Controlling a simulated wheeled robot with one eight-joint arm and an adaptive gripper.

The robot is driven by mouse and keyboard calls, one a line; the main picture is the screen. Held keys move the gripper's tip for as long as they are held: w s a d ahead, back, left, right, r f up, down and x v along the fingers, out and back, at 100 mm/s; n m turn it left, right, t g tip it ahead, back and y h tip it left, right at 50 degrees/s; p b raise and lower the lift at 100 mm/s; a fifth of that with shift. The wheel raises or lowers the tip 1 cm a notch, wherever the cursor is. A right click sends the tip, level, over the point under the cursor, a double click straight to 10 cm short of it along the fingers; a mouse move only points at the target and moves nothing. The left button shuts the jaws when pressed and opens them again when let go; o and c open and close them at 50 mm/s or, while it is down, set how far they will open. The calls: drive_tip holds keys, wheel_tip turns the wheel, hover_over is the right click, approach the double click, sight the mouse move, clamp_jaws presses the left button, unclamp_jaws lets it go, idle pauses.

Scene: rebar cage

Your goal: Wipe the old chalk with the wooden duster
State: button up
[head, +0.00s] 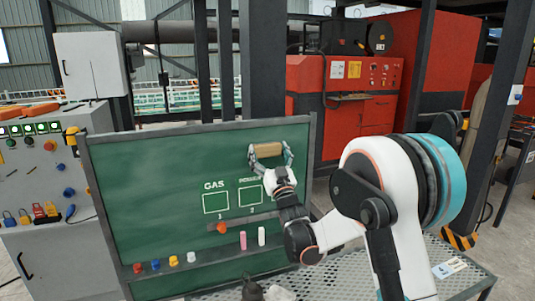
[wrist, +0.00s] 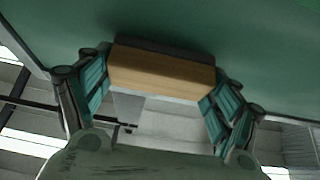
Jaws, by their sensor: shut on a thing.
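My gripper (head: 268,153) is raised in front of the upper right of the green board (head: 140,180). It is shut on the wooden duster (head: 268,149), with one finger at each end. In the wrist view the duster (wrist: 160,72) lies level between the fingers, its dark pad facing the board. The pad is at or very near the board; I cannot tell if it touches. The board shows a "GAS" label and white outlined boxes (head: 215,203). My gripper and wrist hide part of the board right of these boxes. I cannot make out old chalk marks.
The board's ledge carries a pink stick (head: 243,241), a white stick (head: 262,237) and several coloured knobs (head: 155,265). A perforated table (head: 460,282) stands in front, with a dark item (head: 252,289) on it. A control cabinet (head: 40,180) stands left.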

sight(235, 146)
drive_tip(key=shift+s+a+b, duration=0.15)
drive_tip(key=shift+s+a, duration=0.3)
drive_tip(key=shift+a, duration=1.2)
drive_tip(key=shift+s+a+b, duration=0.1)
drive_tip(key=shift+s+a, duration=0.3)
drive_tip(key=shift+a, duration=1.2)
drive_tip(key=shift+s+a+b, duration=0.15)
drive_tip(key=shift+s+a, duration=0.3)
drive_tip(key=shift+a, duration=1.2)
drive_tip(key=shift+s, duration=0.6)
drive_tip(key=shift+s+d+b, duration=0.1)
drive_tip(key=shift+s+d, duration=0.15)
drive_tip(key=shift+s, duration=0.5)
drive_tip(key=shift+s+d+b, duration=0.15)
drive_tip(key=shift+s+d, duration=0.15)
drive_tip(key=shift+s, duration=0.45)
drive_tip(key=shift+s+d+b, duration=0.1)
drive_tip(key=shift+s+d, duration=0.15)
drive_tip(key=shift+s, duration=0.5)
drive_tip(key=shift+s, duration=0.15)
drive_tip(key=shift+s+d, duration=0.25)
drive_tip(key=shift+s, duration=0.4)
drive_tip(key=shift+s+d, duration=0.2)
drive_tip(key=shift+s, duration=0.45)
